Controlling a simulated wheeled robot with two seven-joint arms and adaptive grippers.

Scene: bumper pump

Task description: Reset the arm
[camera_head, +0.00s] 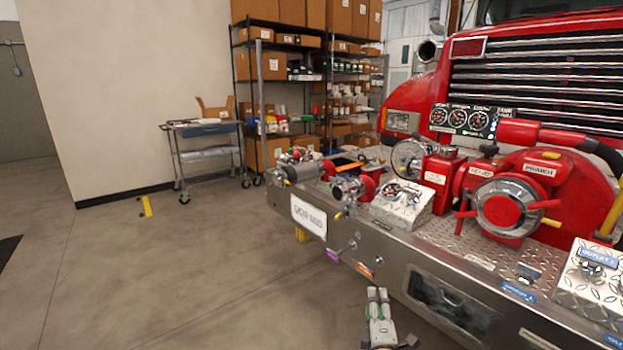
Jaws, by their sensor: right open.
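My right gripper (377,296) shows at the bottom, right of the middle, in the head view. It is open and empty, with its two fingers side by side and a small gap between them. It appears in front of the steel bumper (390,272) of a red fire truck, over the grey floor; whether it touches the bumper I cannot tell. The rest of the right arm is mostly out of the picture. My left gripper is not in view.
A red pump (508,205) with valves and gauges (457,118) sits on the bumper. A wheeled cart (208,150) and shelves of boxes (265,110) stand at the back.

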